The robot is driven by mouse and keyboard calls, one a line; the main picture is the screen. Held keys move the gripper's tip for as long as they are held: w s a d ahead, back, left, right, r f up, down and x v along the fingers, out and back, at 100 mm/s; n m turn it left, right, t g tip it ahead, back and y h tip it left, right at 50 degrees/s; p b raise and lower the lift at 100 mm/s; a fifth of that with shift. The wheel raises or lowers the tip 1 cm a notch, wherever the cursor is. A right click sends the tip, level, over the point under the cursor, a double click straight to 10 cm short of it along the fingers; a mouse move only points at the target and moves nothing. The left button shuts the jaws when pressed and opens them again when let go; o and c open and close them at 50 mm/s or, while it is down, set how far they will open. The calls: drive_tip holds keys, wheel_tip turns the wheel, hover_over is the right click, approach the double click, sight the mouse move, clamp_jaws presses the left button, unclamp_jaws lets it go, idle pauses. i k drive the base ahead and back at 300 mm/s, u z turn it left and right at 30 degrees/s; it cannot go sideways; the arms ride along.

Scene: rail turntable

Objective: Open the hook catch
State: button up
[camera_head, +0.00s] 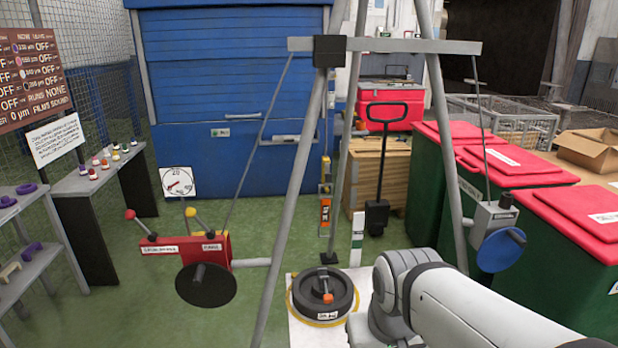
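A tripod-like frame of grey poles carries a grey crossbeam (410,46). The hook catch is too small for me to make out for sure. Just below the block, a round dark weight (305,294) with an orange handle (326,288) sits on a white plate. I cannot tell whether the block touches the handle. My white arm enters at lower right, beside the weight; my gripper is not visible.
A red winch box (185,246) with a black disc is at left, and a grey box (492,220) with a blue disc (500,250) at right. Green bins with red lids (585,222) crowd the right. Shelves line the left. Green floor is open at left front.

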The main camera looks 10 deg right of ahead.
sight(327, 175)
drive_tip(key=k, duration=1.3)
drive_tip(key=u, duration=0.65)
drive_tip(key=i, duration=2.15)
drive_tip(key=z, duration=0.7)
drive_tip(key=k, duration=0.65)
drive_tip(key=z, duration=0.15)
drive_tip(key=i, duration=0.7)
drive_tip(key=u, duration=0.05)
